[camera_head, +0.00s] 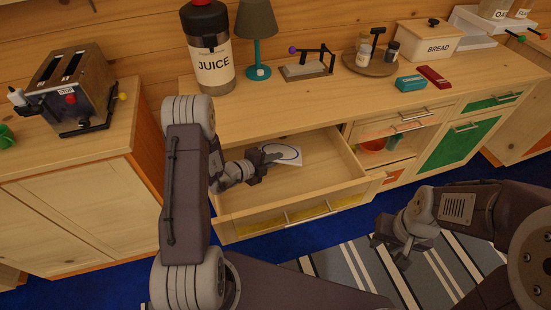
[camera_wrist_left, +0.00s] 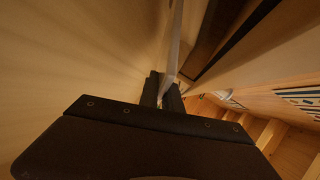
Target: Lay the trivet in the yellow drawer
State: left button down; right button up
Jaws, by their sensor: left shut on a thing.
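The trivet (camera_head: 284,153), a thin white plate with a dark blue ring, is over the inside of the open yellow drawer (camera_head: 310,186). My left gripper (camera_head: 265,160) is shut on its left edge. In the left wrist view the trivet (camera_wrist_left: 175,45) shows edge-on as a thin pale strip between the fingers of my left gripper (camera_wrist_left: 166,90). I cannot tell whether it touches the drawer floor. The drawer is pulled out and its front has yellow panels. My right gripper (camera_head: 390,250) hangs above the striped rug, apart from the drawer, with its fingers spread and empty.
The drawer's cabinet top (camera_head: 300,108) carries a juice dispenser (camera_head: 209,50), a lamp (camera_head: 257,35), a bread box (camera_head: 430,42) and small items. A toaster-like machine (camera_head: 75,85) stands on the left cabinet.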

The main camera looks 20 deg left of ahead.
pick_arm(q)
jog(key=shift+f, duration=0.15)
jog(key=c, duration=1.5)
grip_release()
jog(key=shift+c, duration=0.2)
jog(key=shift+r, duration=0.25)
jog(key=shift+r+p, duration=0.6)
jog(key=shift+r, duration=0.05)
jog(key=v, duration=1.2)
jog(key=shift+f+p, duration=0.3)
jog(key=shift+p, duration=0.15)
jog(key=shift+s, duration=0.1)
